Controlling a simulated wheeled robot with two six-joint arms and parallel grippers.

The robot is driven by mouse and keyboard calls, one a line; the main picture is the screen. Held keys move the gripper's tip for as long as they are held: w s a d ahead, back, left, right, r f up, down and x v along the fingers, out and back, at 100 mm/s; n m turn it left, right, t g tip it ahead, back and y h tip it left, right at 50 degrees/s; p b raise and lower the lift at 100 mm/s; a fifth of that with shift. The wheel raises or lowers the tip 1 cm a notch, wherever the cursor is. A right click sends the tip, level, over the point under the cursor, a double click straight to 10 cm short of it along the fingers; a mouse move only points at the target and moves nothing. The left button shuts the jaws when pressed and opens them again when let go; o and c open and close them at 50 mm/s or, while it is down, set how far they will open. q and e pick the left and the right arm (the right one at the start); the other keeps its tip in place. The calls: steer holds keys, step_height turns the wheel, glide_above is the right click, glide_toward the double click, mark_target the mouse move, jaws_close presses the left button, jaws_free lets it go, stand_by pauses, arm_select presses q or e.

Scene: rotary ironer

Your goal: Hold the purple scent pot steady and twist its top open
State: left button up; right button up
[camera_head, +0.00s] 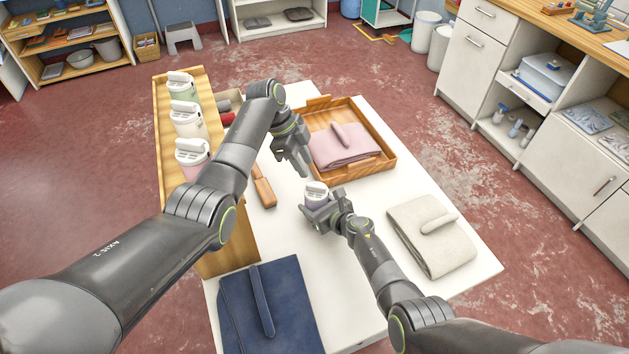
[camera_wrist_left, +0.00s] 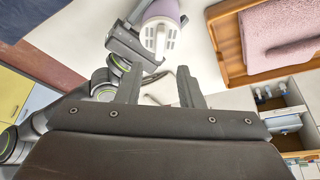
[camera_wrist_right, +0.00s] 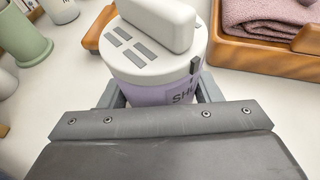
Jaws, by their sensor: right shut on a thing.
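The purple scent pot (camera_head: 316,197) stands on the white table, with a white slotted top that carries a raised grip bar. In the right wrist view the pot (camera_wrist_right: 160,94) shows its purple body and part of a dark label, with the top (camera_wrist_right: 150,40) seated on it. My right gripper (camera_head: 318,208) is shut around the pot's body. My left gripper (camera_head: 303,168) is above and behind the pot, apart from it. In the left wrist view the left fingers (camera_wrist_left: 160,88) are spread and empty, with the pot's top (camera_wrist_left: 160,36) beyond them.
A wooden tray (camera_head: 382,166) with a folded pink cloth (camera_head: 345,150) stands behind the pot. A wooden shelf at left holds green, cream and pink pots (camera_head: 192,155). A wooden-handled thing (camera_head: 264,188), beige cloth (camera_head: 425,240) and navy cloth (camera_head: 285,310) lie around.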

mark_target(317, 185)
arm_select(q)
steer(key=x, duration=0.7)
steer(key=shift+d+f, duration=0.15)
steer(key=shift+f, duration=0.1)
jaws_close()
